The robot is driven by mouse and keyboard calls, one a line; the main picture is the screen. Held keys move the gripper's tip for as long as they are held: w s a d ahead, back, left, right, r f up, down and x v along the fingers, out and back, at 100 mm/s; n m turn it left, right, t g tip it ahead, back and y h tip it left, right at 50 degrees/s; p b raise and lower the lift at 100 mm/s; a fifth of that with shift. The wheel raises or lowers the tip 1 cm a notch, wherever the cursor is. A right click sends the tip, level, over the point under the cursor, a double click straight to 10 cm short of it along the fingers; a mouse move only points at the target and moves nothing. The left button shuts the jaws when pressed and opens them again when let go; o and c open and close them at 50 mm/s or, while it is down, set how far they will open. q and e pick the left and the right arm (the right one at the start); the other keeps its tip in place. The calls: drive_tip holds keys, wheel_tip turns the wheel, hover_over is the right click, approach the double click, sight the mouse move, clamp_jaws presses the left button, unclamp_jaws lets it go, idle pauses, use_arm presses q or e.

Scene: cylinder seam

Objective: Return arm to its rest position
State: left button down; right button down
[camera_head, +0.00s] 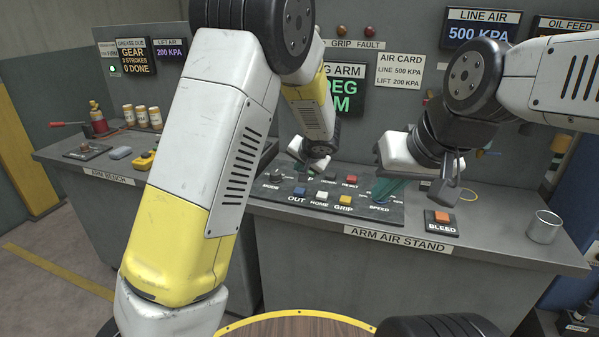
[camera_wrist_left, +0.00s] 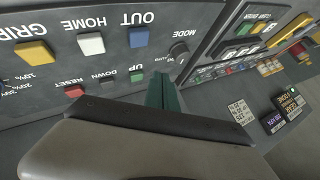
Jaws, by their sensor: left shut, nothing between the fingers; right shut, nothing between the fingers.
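The control panel (camera_head: 325,205) lies on the arm air stand, with a blue OUT button (camera_head: 299,191), a white HOME button (camera_head: 321,195), a yellow GRIP button (camera_head: 345,200) and a red RESET button (camera_head: 351,179). My left gripper (camera_head: 299,167) is shut and empty over the panel's far left part, near the MODE knob (camera_head: 277,175). In the left wrist view its teal fingers (camera_wrist_left: 165,90) are together beside the green UP button (camera_wrist_left: 137,76) and the MODE knob (camera_wrist_left: 180,49). My right gripper (camera_head: 384,190) is shut and empty, low over the panel's right part near the SPEED label.
A BLEED button box (camera_head: 441,221) and a metal cup (camera_head: 544,227) stand on the right of the stand. The arm bench (camera_head: 75,165) at left holds bottles (camera_head: 141,115) and tools. A screen (camera_head: 340,93), partly hidden by my left arm, and an air card (camera_head: 400,70) are on the back wall.

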use_arm(q)
drive_tip(key=s+a+r+n+g+h, duration=0.1)
drive_tip(key=s+a+r+n, duration=0.1)
drive_tip(key=s+a+r, duration=0.4)
drive_tip(key=s+a+r+n+g, duration=0.2)
drive_tip(key=s+a+r, duration=0.2)
drive_tip(key=s+a, duration=0.45)
drive_tip(key=s+r+h, duration=0.2)
drive_tip(key=s, duration=0.8)
drive_tip(key=s+r+h, duration=0.2)
drive_tip(key=s+r, duration=0.1)
drive_tip(key=s, duration=0.7)
drive_tip(key=shift+d+n, duration=0.15)
drive_tip(key=shift+n, duration=0.25)
drive_tip(key=shift+s, duration=0.1)
idle(0.4)
